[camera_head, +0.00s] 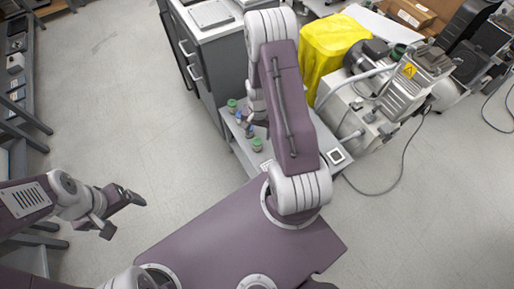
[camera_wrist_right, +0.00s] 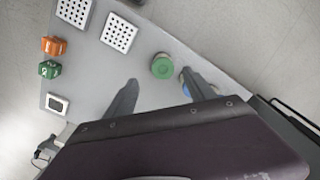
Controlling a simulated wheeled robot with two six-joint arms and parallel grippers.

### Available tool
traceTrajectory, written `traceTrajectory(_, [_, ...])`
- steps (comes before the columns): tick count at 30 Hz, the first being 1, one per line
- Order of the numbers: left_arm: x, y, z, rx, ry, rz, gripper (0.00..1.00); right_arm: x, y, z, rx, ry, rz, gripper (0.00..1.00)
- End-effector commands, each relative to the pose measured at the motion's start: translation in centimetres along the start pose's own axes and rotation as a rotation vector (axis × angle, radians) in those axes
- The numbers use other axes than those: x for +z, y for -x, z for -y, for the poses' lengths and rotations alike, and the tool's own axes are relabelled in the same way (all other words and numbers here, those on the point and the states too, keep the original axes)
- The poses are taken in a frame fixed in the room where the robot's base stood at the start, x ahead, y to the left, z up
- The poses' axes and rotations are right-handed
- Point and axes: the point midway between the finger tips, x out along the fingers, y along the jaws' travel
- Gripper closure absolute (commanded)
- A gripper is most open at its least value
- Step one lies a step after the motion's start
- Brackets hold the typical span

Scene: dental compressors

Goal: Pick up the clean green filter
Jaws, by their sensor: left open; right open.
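A round green filter (camera_wrist_right: 162,66) stands on the light grey platform in the right wrist view, just beyond and between the fingertips of my right gripper (camera_wrist_right: 161,82). The fingers are open, with nothing between them. A blue piece (camera_wrist_right: 186,90) beside the filter is partly hidden by the right-hand finger. In the head view, one green-topped piece (camera_head: 232,103) is near the platform's far end and another (camera_head: 257,144) is nearer. I cannot tell which is clean. My right arm hides most of its gripper there. My left gripper (camera_head: 124,215) is open and empty over the floor.
In the right wrist view, an orange piece (camera_wrist_right: 54,46) and a small green piece (camera_wrist_right: 48,69) stand at the left, near perforated white squares (camera_wrist_right: 119,33). In the head view, a grey cabinet (camera_head: 205,60), a yellow cover (camera_head: 328,45) and a compressor (camera_head: 375,100) crowd the platform.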

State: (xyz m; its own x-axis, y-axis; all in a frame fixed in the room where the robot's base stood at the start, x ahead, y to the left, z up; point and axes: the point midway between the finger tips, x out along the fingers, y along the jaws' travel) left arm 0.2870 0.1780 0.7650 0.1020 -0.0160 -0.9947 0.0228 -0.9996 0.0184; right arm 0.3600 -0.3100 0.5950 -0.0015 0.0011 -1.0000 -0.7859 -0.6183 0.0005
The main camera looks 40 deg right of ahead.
Motion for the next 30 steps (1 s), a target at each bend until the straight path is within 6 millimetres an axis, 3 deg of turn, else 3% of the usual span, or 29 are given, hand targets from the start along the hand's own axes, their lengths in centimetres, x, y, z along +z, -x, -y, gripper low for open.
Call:
traceTrajectory(2, [0.0, 0.0, 0.0, 0.000, 0.000, -0.001, 0.17, 0.0, -0.1, 0.0, 0.000, 0.001, 0.000, 0.37])
traceTrajectory(9, [0.1, -1.3, 0.0, 0.000, 0.000, -0.001, 0.17, 0.0, -3.7, 0.1, 0.001, 0.003, 0.002, 0.37])
traceTrajectory(13, [0.1, -1.4, 0.0, 0.000, 0.000, -0.001, 0.17, -0.1, -4.2, 0.1, 0.000, 0.003, 0.000, 0.37])
traceTrajectory(21, [0.3, -3.1, 0.1, 0.000, 0.000, 0.000, 0.17, -0.5, -8.6, 0.5, 0.000, 0.003, 0.001, 0.37])
traceTrajectory(29, [0.3, -3.0, 0.1, 0.000, 0.000, 0.000, 0.17, -0.6, -8.8, 0.5, -0.001, 0.003, -0.001, 0.37])
traceTrajectory(30, [0.3, -3.0, 0.1, 0.000, 0.000, 0.000, 0.17, -0.5, -8.8, 0.5, -0.001, 0.003, -0.001, 0.45])
